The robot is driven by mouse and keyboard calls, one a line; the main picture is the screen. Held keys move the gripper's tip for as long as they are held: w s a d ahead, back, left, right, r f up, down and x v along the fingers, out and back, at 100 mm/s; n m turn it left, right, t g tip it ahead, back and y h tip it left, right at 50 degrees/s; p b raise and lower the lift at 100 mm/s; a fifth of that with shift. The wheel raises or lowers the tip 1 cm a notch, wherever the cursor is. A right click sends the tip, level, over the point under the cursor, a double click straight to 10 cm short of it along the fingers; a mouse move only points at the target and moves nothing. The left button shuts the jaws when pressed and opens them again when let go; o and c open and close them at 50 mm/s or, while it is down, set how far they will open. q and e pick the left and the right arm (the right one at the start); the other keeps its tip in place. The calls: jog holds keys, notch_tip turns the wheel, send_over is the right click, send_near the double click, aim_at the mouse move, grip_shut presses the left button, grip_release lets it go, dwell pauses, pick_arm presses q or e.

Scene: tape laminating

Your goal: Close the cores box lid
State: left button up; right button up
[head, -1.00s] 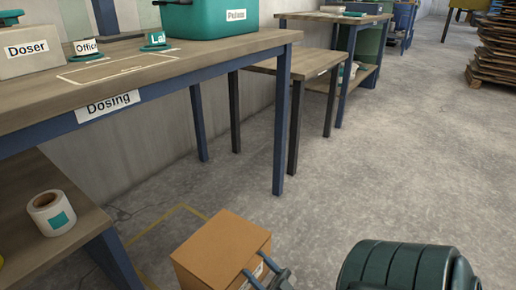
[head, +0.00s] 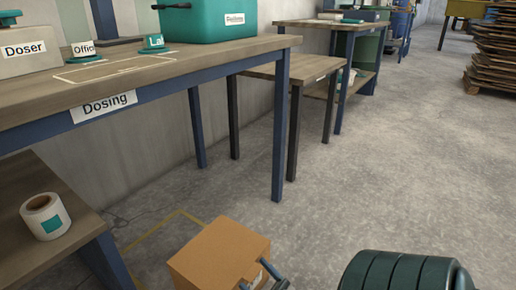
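A brown cardboard box (head: 218,252) shows at the bottom of the head view, cut off by the lower edge. Its top looks flat and closed. A white label on its right side is partly hidden, and I cannot read whether it says cores. My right gripper (head: 259,278) is at the box's right edge, its two fingers apart with part of the label between them. I cannot tell whether the fingers touch the box. My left gripper is out of view.
The Dosing table (head: 200,62) stands at left, holding a teal box (head: 205,22) and a grey Doser box (head: 28,58). A white roll (head: 45,216) sits on a lower shelf (head: 35,190). Stacked brown sheets (head: 492,60) stand far right. Floor beyond the box is clear.

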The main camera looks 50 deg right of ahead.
jog(key=shift+s+f+p, duration=0.15)
jog(key=shift+s+p, duration=0.15)
jog(key=shift+p, duration=0.1)
jog(key=shift+p+v, duration=0.9)
jog(key=shift+v, duration=0.2)
jog(key=s+p, duration=0.4)
jog(key=s, duration=0.8)
jog(key=shift+d, duration=0.5)
jog(key=shift+p, duration=0.3)
